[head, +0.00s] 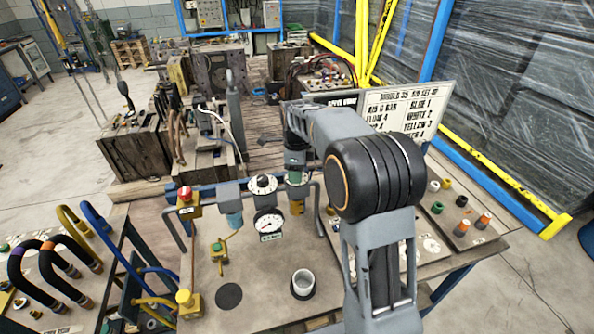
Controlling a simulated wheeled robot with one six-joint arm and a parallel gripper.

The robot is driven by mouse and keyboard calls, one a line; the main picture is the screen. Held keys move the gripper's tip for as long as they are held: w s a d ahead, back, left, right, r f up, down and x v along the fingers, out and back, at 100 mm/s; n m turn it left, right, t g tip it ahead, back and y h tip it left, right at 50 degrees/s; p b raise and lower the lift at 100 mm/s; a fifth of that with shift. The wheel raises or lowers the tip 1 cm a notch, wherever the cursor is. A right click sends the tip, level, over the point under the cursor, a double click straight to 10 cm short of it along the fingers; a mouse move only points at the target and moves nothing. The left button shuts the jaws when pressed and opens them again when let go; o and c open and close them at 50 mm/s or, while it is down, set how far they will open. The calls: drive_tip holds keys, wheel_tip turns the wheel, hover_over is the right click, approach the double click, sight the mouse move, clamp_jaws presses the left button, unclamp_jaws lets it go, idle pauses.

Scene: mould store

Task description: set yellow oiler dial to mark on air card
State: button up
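The air card (412,108) is a pale board behind my arm, headed like "MOULD 35 AIR SET-UP". Its right column seems to read "BLUE 1", "WHITE 2", "YELLOW 3"; my arm hides part of its lower left. At the back of the bench, right of a black-and-white dial (262,185), stands what looks like the oiler (297,197), with a yellowish lower part. My gripper (296,160) points down just above it, near its green top (295,177). I cannot see the fingers clearly, whether they touch, or the oiler dial's setting.
A round gauge (268,223) hangs below the black-and-white dial, with a blue-bowled unit (233,217) to its left. Small coloured fittings (462,201) lie right.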

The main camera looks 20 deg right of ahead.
drive_tip(key=shift+o, duration=0.7)
wheel_tip(320, 180, up, 14)
drive_tip(key=shift+f, duration=0.1)
idle(0.3)
